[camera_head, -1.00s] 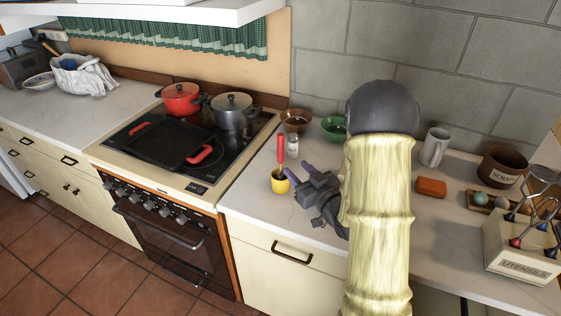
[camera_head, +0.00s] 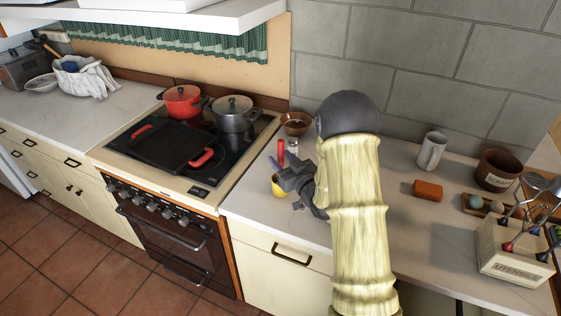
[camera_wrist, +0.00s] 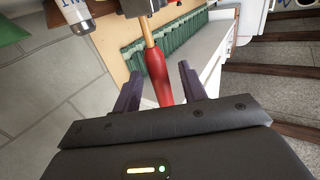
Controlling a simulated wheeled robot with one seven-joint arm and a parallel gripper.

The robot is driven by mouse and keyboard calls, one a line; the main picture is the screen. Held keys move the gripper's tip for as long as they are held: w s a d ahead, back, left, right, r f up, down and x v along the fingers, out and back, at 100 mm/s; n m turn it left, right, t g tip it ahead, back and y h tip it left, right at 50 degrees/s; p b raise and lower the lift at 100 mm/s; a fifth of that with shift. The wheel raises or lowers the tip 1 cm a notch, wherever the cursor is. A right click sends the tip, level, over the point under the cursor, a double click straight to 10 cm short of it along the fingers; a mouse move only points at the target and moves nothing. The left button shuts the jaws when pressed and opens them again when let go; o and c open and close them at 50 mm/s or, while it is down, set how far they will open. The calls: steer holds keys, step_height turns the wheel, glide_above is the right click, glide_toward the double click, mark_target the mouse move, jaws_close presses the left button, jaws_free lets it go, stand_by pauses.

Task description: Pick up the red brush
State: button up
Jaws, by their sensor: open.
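In the wrist view the red handle of the brush (camera_wrist: 158,78) lies between the two dark purple fingers of my gripper (camera_wrist: 160,88), with a gap on each side. The wooden part of the brush leads away from the handle there.
A small white jar (camera_wrist: 74,12) stands close by. A brown bowl (camera_head: 296,123) is behind it. The stove with a red pot (camera_head: 182,100) and grey pot (camera_head: 234,114) is left. An orange block (camera_head: 428,191), mug (camera_head: 431,152) and utensil box (camera_head: 515,250) are right.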

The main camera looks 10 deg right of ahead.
steer(key=shift+w+a, duration=0.2)
steer(key=shift+w, duration=0.3)
steer(key=shift+c, duration=0.4)
jaws_close()
